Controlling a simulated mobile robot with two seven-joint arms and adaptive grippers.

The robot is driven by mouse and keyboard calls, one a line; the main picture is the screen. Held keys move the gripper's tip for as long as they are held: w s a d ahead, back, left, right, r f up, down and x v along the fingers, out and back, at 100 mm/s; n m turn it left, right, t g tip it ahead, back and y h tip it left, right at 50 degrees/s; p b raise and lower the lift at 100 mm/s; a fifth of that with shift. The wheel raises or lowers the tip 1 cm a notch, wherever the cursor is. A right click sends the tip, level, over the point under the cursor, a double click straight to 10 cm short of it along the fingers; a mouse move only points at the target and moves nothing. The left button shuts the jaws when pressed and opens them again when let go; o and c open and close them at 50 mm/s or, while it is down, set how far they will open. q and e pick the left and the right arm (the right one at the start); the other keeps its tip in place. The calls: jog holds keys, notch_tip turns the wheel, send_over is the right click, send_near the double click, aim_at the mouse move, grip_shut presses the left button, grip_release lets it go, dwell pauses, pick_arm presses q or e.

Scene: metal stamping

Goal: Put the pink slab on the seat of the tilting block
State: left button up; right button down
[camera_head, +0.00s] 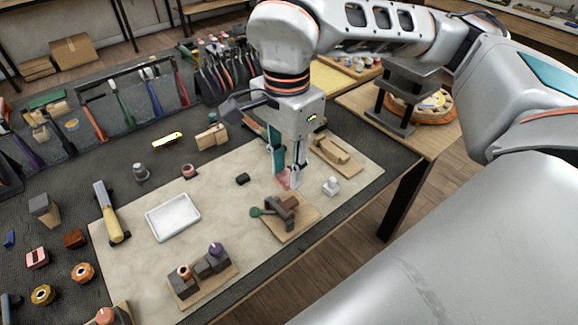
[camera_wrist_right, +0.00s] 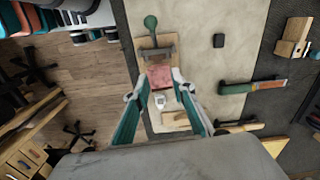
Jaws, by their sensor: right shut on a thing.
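The pink slab (camera_head: 284,181) is between the fingertips of my right gripper (camera_head: 287,182), which is shut on it. In the right wrist view the slab (camera_wrist_right: 160,76) shows as a pink square between the two teal-and-grey fingers (camera_wrist_right: 160,84). What looks like the tilting block (camera_head: 283,213), a brown fixture with a green ball handle on a wooden base, stands just in front of the gripper. In the wrist view this fixture (camera_wrist_right: 156,51) lies just beyond the slab. Its seat is hard to make out. My left gripper is not in view.
A small white piece (camera_head: 331,186) and a wooden fixture (camera_head: 336,153) stand right of the gripper. A small black block (camera_head: 242,179) lies left of it. A white tray (camera_head: 173,217) and a fixture with a purple knob (camera_head: 203,272) are further left.

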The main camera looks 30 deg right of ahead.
aim_at(289, 203)
jog(key=shift+s+r+m, duration=0.15)
jog(key=shift+s+m, duration=0.05)
jog(key=shift+m, duration=0.3)
jog(key=shift+b, duration=0.35)
notch_tip(289, 203, down, 6)
jog(key=b, duration=0.4)
jog(key=shift+r, duration=0.1)
jog(key=shift+f+b, duration=0.6)
dwell(0.3)
